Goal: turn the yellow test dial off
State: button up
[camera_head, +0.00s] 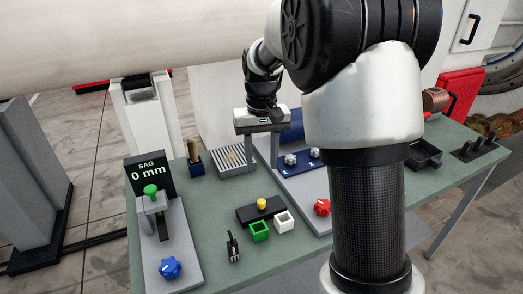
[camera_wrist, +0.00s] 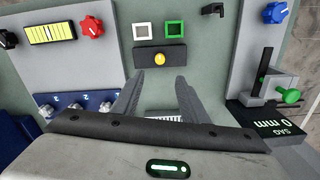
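A small round yellow knob (camera_head: 261,203) sits on top of a black block (camera_head: 243,214) near the middle of the table; I take it for the yellow test dial. In the wrist view the yellow knob (camera_wrist: 160,59) is just beyond my fingertips, on the black block (camera_wrist: 143,57). No pointer or off mark on it is readable. My gripper (camera_head: 261,162) is open and empty, pointing down above the table, farther back than the knob. In the wrist view its two fingers (camera_wrist: 160,82) stand wide apart, with nothing between them.
A green square holder (camera_head: 259,232) and a white one (camera_head: 284,222) stand close to the block. A red knob (camera_head: 321,207) is on the grey panel at right. A blue knob (camera_head: 170,268), a green-topped post and the "SAG 0 mm" display (camera_head: 152,172) are at left.

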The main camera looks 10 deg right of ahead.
jog(key=shift+r, duration=1.35)
